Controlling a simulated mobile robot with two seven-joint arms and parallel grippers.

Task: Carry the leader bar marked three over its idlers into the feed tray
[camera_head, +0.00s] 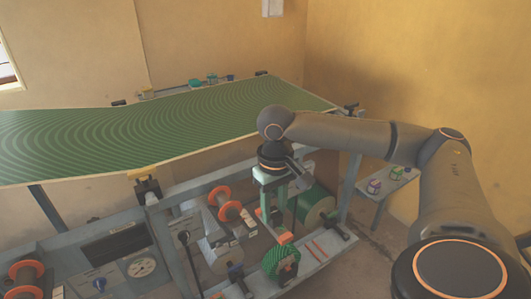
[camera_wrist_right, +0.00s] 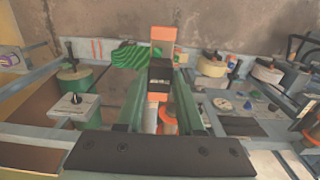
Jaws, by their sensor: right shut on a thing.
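My right gripper (camera_head: 275,215) reaches down over the right part of the press, seen from above and behind. In the right wrist view its two green fingers (camera_wrist_right: 162,110) are shut on a bar (camera_wrist_right: 163,36) with orange ends and a dark middle. One orange end (camera_head: 284,239) shows beside the fingers in the head view. A small pale mark shows on the dark middle, too small to read, so I cannot confirm a three. The bar is near a green ridged roller (camera_head: 281,263), which also shows in the wrist view (camera_wrist_right: 130,55). I cannot single out the feed tray. My left gripper is not in view.
A green patterned sheet (camera_head: 130,135) spans the back. An orange-flanged spool (camera_head: 231,211) and a dark green drum (camera_head: 316,206) flank the gripper. A gauge (camera_head: 142,267) sits front left. A side table (camera_head: 388,181) with small jars stands right.

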